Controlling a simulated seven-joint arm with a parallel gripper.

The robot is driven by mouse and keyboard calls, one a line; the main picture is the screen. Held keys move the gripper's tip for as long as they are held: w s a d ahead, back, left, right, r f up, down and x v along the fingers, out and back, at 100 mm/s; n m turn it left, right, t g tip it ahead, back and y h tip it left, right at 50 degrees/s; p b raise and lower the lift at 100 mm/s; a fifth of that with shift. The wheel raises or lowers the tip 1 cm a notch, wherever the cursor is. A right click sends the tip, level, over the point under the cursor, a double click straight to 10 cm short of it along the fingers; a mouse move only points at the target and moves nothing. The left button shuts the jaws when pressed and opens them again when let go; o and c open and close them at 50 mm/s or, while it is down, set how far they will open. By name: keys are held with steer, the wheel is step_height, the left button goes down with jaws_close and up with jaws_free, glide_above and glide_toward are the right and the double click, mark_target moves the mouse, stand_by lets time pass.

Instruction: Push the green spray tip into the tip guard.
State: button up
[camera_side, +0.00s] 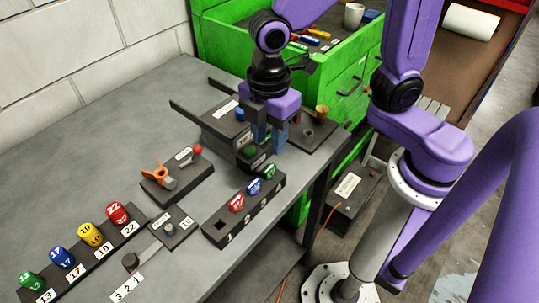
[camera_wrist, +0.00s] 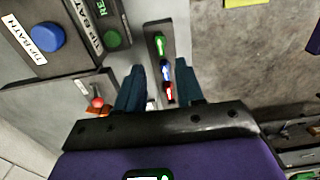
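Another green tip (camera_side: 31,282), marked 13, is in the numbered rack at the lower left. An orange fitting (camera_side: 155,173), probably the tip guard, stands on a dark block with a red-knobbed lever. My gripper (camera_side: 269,144) is just behind the three-tip rack, pointing down. In the wrist view its fingers (camera_wrist: 160,74) are apart, with no held object visible.
A tip bath with a blue button (camera_wrist: 48,37) and a green button (camera_wrist: 112,39) stand close to my gripper. The numbered rack (camera_side: 75,268) holds several colored tips. A green drawer cabinet (camera_side: 225,50) stands behind. The bench left of the orange fitting is clear.

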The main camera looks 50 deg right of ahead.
mark_target(269, 168)
steer(key=shift+f, duration=4.2)
jaws_close()
steer(key=shift+r, duration=0.7)
steer(key=shift+r, duration=2.4)
